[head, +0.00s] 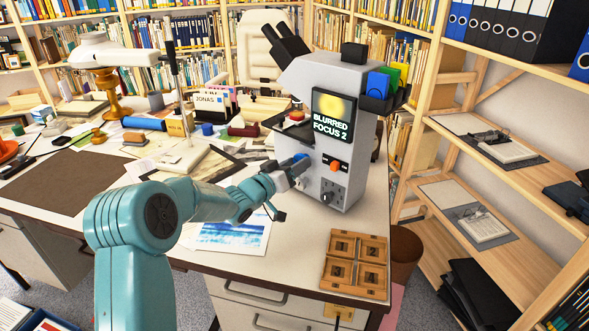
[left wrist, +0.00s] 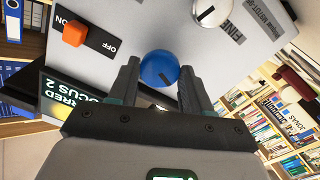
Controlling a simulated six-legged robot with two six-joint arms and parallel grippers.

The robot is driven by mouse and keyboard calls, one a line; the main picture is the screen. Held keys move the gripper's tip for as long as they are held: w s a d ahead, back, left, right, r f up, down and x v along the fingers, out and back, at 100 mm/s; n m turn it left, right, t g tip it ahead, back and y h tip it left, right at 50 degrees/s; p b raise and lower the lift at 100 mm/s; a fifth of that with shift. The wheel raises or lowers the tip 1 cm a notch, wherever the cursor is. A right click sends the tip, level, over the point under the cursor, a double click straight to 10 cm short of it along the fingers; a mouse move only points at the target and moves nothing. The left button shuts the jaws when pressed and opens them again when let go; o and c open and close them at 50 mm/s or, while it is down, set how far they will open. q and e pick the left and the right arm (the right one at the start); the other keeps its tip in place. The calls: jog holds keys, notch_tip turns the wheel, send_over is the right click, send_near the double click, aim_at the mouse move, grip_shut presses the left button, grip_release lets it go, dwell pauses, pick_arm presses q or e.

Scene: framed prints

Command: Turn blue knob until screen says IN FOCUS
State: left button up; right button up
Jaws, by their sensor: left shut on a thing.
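The grey microscope-like device (head: 343,165) stands on the desk. Its screen (head: 333,115) reads BLURRED FOCUS 2 beside a yellow blob. In the head view my left gripper (head: 296,168) reaches the left face of the device and covers most of the knob. It is shut on the knob. My right gripper is not in view.
An orange ON/OFF switch (left wrist: 74,34) and a white knob (left wrist: 212,10) marked FINE are near the blue knob. A wooden slide tray (head: 356,265) lies at the desk's front right corner. A blue print (head: 235,232) lies under my left arm. Papers and books crowd the desk behind.

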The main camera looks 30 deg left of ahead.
pick_arm(q)
jog(key=m+b, duration=1.2)
jog(key=m, duration=0.5)
jog(key=shift+b, duration=0.3)
dwell(0.4)
jog(key=o, duration=1.1)
jog(key=shift+c, duration=0.2)
jog(key=shift+s, duration=0.1)
